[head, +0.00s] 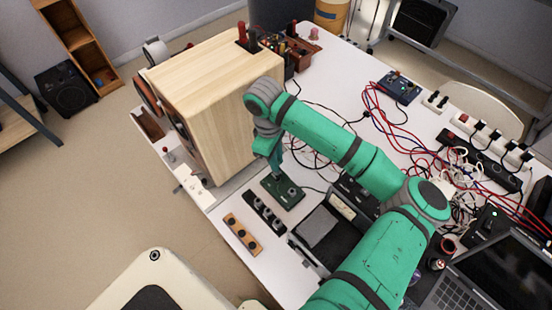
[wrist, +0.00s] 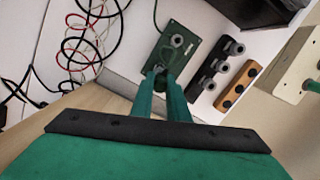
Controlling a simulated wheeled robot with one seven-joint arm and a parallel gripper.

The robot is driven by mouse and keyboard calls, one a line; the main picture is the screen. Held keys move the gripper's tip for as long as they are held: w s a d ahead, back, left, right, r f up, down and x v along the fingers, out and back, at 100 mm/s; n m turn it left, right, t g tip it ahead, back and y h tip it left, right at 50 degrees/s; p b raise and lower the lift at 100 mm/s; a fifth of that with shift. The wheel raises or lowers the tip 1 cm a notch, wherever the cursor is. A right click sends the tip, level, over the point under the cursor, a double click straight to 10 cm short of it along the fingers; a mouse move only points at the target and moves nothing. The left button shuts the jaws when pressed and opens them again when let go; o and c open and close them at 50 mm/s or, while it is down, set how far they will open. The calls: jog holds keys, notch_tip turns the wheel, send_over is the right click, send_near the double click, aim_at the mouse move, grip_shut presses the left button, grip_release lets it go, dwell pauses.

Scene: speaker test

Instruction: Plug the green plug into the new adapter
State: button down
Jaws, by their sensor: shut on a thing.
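My gripper (wrist: 161,76) reaches down over a dark green box (wrist: 183,28) and is shut on a small dark thing at its near end, which I take to be the green plug (wrist: 160,70). The fingers hide most of it, and I cannot tell whether it is seated in the box. A grey round socket or plug sits on the same box. In the head view the box (head: 283,203) lies on the white table below my gripper (head: 275,172). A black strip with several grey round parts (wrist: 215,66) and a wooden strip with dark round holes (wrist: 238,84) lie beside it. Which is the new adapter is unclear.
A large wooden speaker cabinet (head: 195,85) stands close to the left of my gripper. Tangled red, blue and black cables (head: 385,125) lie to the right.

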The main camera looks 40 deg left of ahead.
jog(key=shift+d, duration=0.1)
jog(key=shift+s+f, duration=0.1)
jog(key=shift+f, duration=0.15)
dwell(0.5)
jog(key=shift+f, duration=0.4)
jog(key=shift+f, duration=0.2)
jog(key=c, duration=1.6)
grip_release()
jog(key=shift+c, duration=0.2)
jog(key=shift+r, duration=0.15)
